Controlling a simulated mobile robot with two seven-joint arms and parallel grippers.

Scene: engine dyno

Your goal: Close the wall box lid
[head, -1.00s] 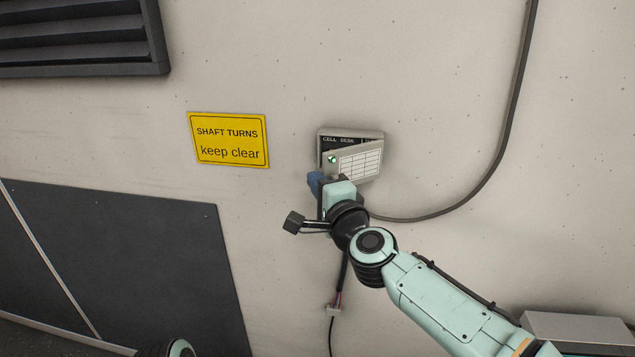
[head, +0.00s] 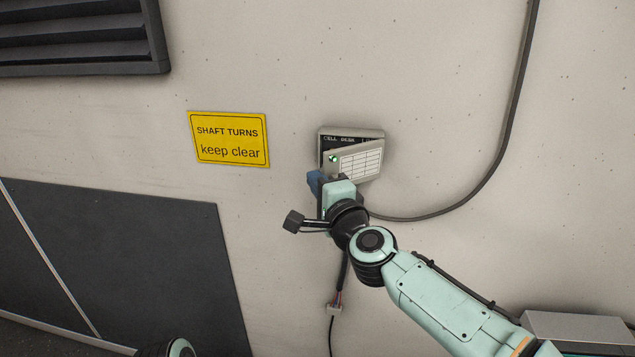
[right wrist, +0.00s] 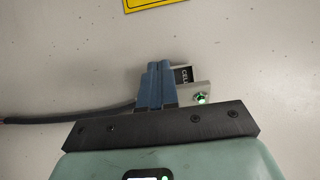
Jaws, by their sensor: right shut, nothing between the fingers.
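The wall box (head: 352,132) is a small grey box on the wall with a dark panel lettered "CELL DESK". Its pale lid (head: 362,160), with a white printed grid and a green spot at its left end, stands partly open, angled across the front. My right gripper (head: 314,181) is at the lid's lower left. Its blue fingers are together and empty; they also show in the right wrist view (right wrist: 155,85), beside the grey part with the green spot. I cannot tell whether they touch the lid. Its body hides the box's lower side. My left gripper is out of view.
A yellow warning sign (head: 229,139) is on the wall to the left. A dark cable (head: 508,125) curves down the wall at the right. A hanging cable with a connector (head: 334,309) is below the gripper. A dark vent (head: 80,38) is at upper left.

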